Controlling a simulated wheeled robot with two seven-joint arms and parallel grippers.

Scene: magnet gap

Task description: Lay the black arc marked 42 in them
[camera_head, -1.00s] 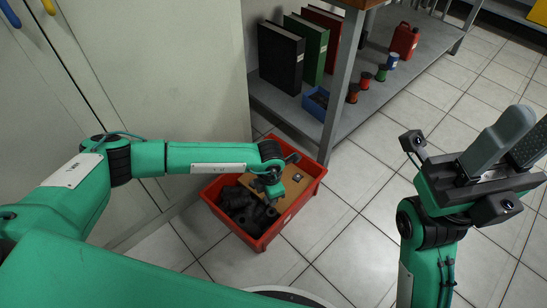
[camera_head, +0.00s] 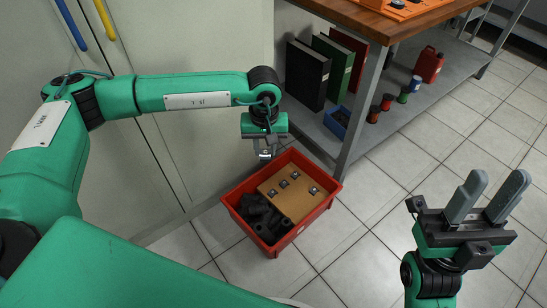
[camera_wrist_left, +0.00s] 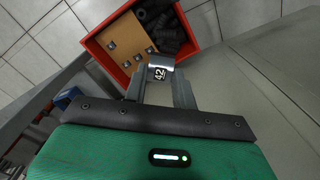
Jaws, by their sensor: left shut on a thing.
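My left gripper (camera_head: 265,153) is shut on the arc marked 42 and holds it above the red crate (camera_head: 328,199). In the left wrist view the arc (camera_wrist_left: 160,73) shows a white 42 label between the fingers (camera_wrist_left: 155,88); its shape is mostly hidden. The crate holds a pile of black arcs (camera_head: 262,217) on its near-left side and a brown board (camera_head: 294,205) with several small square metal pieces. The board also shows in the left wrist view (camera_wrist_left: 122,42). My right gripper (camera_head: 497,188) is open and empty, far right of the crate.
A shelf unit with a wooden top (camera_head: 385,22) stands behind the crate; an orange thing (camera_head: 405,8) lies on top. Its lower shelf holds binders (camera_head: 306,76), spools (camera_head: 387,102) and a red can (camera_head: 428,65). A cabinet (camera_head: 190,60) is at left. Tiled floor is clear at right.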

